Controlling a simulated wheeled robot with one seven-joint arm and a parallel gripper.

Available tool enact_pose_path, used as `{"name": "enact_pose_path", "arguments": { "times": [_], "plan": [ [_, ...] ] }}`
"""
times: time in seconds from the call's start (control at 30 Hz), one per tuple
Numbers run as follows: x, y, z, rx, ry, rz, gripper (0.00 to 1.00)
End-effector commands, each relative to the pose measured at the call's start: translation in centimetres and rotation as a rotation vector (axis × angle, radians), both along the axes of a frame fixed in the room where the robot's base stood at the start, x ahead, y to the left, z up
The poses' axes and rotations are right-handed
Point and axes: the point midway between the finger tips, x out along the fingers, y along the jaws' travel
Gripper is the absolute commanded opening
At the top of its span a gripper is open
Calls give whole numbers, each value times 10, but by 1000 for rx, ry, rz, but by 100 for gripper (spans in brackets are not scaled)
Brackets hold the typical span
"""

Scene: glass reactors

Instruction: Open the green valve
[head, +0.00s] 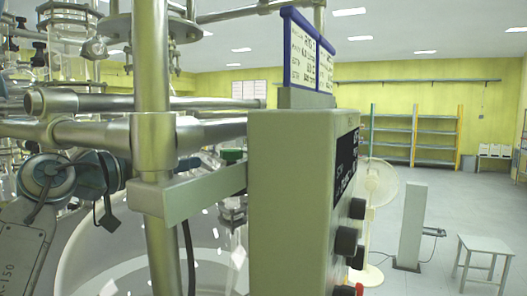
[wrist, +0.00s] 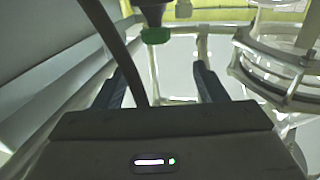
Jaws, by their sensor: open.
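The green valve (head: 232,155) shows in the head view as a small green cap, just above the pale bracket and left of the control box. In the wrist view the green valve (wrist: 156,36) is a green knob under a dark stem, at the top centre. My gripper (wrist: 159,70) is open, with its two dark fingers spread to the left and right. The valve appears beyond the fingertips, between their lines, and apart from both. I cannot make out my gripper's fingers in the head view.
A grey control box (head: 285,195) with black knobs stands close in front, fixed by a bracket (head: 190,190) to a metal post (head: 151,80). A dark cable (wrist: 122,55) runs past the left finger. Glass reactor parts (wrist: 280,55) are at right.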

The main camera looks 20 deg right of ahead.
Motion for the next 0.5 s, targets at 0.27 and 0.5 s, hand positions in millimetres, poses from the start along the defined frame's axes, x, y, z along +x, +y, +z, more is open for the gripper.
{"name": "enact_pose_path", "arguments": {
  "times": [0.27,0.5],
  "plan": [
    [9,-14,2,1,1,0,66],
    [36,-59,4,1,1,-6,66]
  ]
}}
